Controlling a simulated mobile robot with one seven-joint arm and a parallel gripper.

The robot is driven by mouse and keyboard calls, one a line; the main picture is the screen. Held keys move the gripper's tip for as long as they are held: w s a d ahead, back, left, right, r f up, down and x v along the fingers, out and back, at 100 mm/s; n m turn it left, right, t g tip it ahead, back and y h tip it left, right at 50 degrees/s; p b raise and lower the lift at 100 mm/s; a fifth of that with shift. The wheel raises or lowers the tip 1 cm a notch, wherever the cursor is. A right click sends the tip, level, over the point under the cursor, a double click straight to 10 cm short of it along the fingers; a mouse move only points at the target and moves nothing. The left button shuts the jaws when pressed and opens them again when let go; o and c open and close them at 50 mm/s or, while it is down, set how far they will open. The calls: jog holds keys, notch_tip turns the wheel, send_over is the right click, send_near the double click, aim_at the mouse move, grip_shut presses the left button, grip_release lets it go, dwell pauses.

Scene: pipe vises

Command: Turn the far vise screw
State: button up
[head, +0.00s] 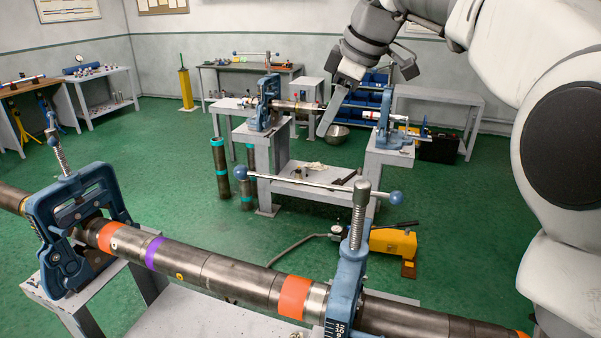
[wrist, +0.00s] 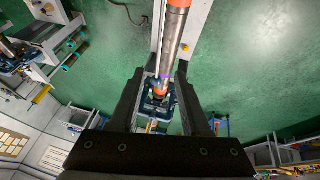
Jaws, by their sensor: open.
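A steel pipe (head: 220,273) with orange and purple bands runs across the foreground in the head view, held in two blue vises. The left vise (head: 96,187) has an upright threaded screw (head: 60,155), its handle bar seen nearly end-on. The right vise (head: 346,282) has a tall screw (head: 358,218) with a long ball-ended bar. My gripper (head: 366,98) is open and empty, raised above the pipe in the head view. In the wrist view, a blue vise (wrist: 158,105) by the purple and orange bands shows between my open fingers (wrist: 161,75), apart from them; its screw is not clear.
Behind stands another bench with a pipe in two blue vises (head: 266,112). A yellow pump (head: 392,243) with a hose is on the green floor beyond the near pipe. Dark cylinders (head: 221,167) stand on the floor. Open floor lies between the benches.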

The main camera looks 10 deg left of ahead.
aim_at(301, 181)
jog(key=x, duration=1.6)
jog(key=shift+p, duration=0.35)
jog(key=shift+r, duration=0.1)
grip_shut()
dwell(0.4)
